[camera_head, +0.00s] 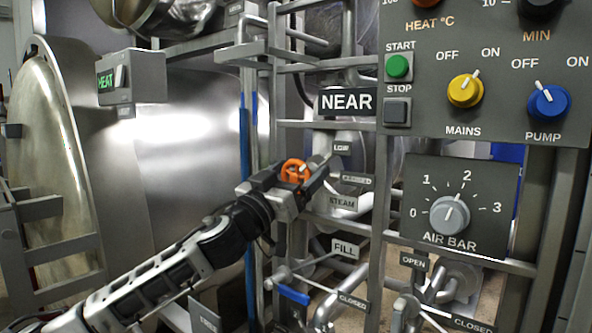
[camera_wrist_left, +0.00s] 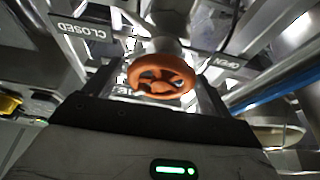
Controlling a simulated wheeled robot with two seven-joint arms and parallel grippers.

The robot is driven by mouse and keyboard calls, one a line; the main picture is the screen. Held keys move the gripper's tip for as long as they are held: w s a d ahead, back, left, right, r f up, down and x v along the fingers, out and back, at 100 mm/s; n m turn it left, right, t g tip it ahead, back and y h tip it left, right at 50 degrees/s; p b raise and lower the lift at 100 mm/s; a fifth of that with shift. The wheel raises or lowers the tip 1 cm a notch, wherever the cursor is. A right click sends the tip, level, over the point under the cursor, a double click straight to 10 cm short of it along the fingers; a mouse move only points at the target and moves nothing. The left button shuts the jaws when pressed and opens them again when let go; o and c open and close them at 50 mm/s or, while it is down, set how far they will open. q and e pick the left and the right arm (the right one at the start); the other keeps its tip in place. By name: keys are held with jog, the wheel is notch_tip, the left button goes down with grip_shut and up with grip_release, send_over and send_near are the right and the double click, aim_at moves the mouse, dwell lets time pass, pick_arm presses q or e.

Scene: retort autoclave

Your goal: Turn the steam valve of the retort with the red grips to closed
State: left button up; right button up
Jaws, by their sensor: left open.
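An orange-red round handwheel (camera_head: 295,170) sits by the STEAM label (camera_head: 342,202). My left gripper (camera_head: 292,186) is at this wheel, its jaws apart and partly hiding it from the head. In the left wrist view the wheel (camera_wrist_left: 161,76) shows ahead of the jaws, near the middle between the fingers. I cannot tell whether they touch it. A CLOSED label (camera_wrist_left: 85,30) is on the left there, and an OPEN label (camera_wrist_left: 233,63) is on the right. The valve's exact setting is unclear. My right gripper is not in view.
A NEAR sign (camera_head: 346,102) hangs above on the pipe frame. Below are a FILL label (camera_head: 345,248) and a blue lever grip (camera_head: 293,294). A control panel (camera_head: 480,120) stands at right. The shiny retort shell (camera_head: 190,150) and its round door (camera_head: 50,150) are at left.

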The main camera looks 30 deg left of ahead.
pick_arm(q)
jog(key=c, duration=1)
jog(key=shift+o, duration=0.2)
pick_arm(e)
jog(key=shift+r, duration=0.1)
